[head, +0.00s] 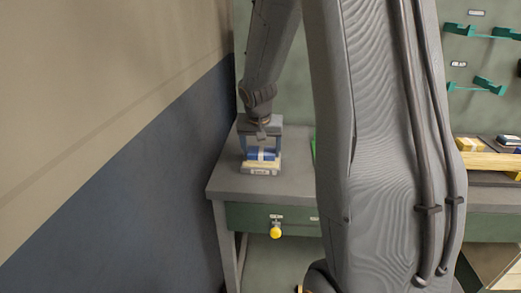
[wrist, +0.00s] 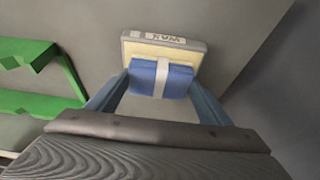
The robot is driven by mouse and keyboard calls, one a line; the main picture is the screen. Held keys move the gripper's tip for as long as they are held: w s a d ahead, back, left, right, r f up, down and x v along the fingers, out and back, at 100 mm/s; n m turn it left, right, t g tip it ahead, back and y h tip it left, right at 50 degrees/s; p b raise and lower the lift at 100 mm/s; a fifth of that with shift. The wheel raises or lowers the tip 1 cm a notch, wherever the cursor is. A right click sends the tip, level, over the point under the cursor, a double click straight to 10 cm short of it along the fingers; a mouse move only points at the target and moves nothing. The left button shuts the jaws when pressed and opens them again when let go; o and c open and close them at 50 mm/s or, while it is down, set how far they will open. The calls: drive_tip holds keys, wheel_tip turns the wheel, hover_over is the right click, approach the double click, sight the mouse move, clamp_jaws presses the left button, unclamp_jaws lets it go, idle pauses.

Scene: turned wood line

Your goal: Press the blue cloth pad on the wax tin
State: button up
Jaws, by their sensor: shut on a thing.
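The blue cloth pad (wrist: 146,80) has a white band around it. My gripper (wrist: 160,84) is shut on the pad, with one finger at each side. The pad also shows in the head view (head: 254,154), low between the fingers. Just beyond it in the wrist view is a shallow cream-topped tin (wrist: 190,56) with a pale rim and a label on its side. In the head view the tin (head: 262,171) stands on the bench top under the pad. Whether the pad touches the tin cannot be told.
The tin stands near the left end of the grey bench (head: 228,181), close to the wall. Green holders (wrist: 40,55) lie left of my gripper in the wrist view. A drawer with a yellow knob (head: 275,232) is below. My arm hides the bench middle.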

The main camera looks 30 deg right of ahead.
sight(261, 152)
drive_tip(key=shift+r+p, duration=2.35)
drive_tip(key=shift+r, duration=1.1)
